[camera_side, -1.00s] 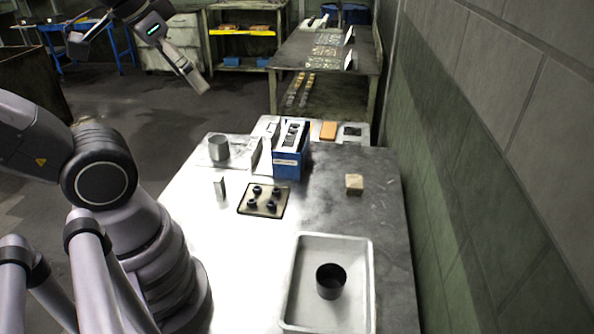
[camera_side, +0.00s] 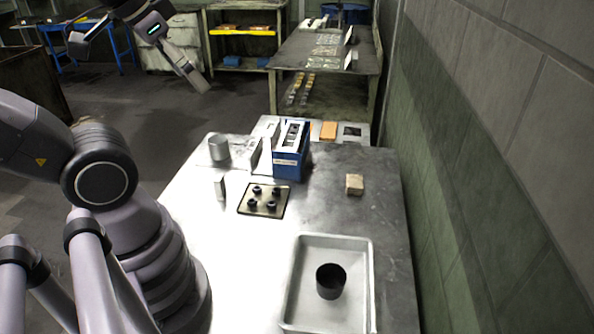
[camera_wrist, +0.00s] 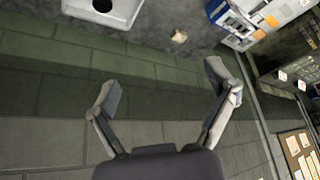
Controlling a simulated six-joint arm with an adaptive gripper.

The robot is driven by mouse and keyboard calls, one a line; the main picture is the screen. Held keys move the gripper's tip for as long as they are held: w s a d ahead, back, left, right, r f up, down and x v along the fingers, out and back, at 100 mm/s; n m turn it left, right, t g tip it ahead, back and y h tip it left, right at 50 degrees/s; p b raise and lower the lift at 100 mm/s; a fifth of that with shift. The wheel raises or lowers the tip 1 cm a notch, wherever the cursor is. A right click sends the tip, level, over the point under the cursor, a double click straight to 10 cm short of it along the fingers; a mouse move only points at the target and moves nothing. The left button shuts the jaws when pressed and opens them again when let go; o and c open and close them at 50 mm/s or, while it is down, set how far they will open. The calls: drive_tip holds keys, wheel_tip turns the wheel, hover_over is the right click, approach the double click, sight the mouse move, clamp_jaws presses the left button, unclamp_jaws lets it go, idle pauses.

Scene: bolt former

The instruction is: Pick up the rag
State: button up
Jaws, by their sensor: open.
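The rag looks like a small beige folded block (camera_side: 354,184) on the right part of the metal table in the side view. It also shows in the wrist view as a small tan patch (camera_wrist: 180,37) near the top. My gripper (camera_wrist: 162,87) is open and empty, with its two fingers spread wide apart. It is raised high at the upper left of the side view, well away from the rag. Nothing covers the rag.
A grey tray (camera_side: 365,300) holding a dark round cup (camera_side: 331,281) is at the table's front. A dark plate (camera_side: 264,199) with several black knobs, a blue box (camera_side: 288,165) and a grey cylinder (camera_side: 219,148) stand farther back. A wall (camera_side: 480,190) runs along the right.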

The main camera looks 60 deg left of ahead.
drive_tip(key=w+a+f+m+g+y, duration=0.2)
drive_tip(key=w+f+m+y, duration=0.35)
drive_tip(key=w, duration=0.65)
drive_tip(key=w+a+f+m+g+y, duration=0.3)
drive_tip(key=w+f+m, duration=0.4)
drive_tip(key=w, duration=0.6)
drive_tip(key=w+d+f+m+t+y, duration=0.4)
drive_tip(key=w+f+m, duration=0.3)
drive_tip(key=f, duration=0.4)
drive_tip(key=m+t+h, duration=0.2)
drive_tip(key=m+t, duration=0.2)
drive_tip(key=m, duration=0.3)
approach(355, 181)
drive_tip(key=shift+s+d+r+n, duration=0.25)
drive_tip(key=shift+s+d+r, duration=0.1)
drive_tip(key=shift+s+r, duration=0.05)
drive_tip(key=shift+w+f, duration=0.15)
drive_tip(key=shift+f, duration=0.25)
drive_tip(key=x, duration=0.7)
drive_tip(key=shift+w+a+f, duration=0.15)
drive_tip(key=shift+w+a, duration=0.05)
drive_tip(key=shift+w, duration=0.15)
drive_tip(key=shift+x, duration=2.8)
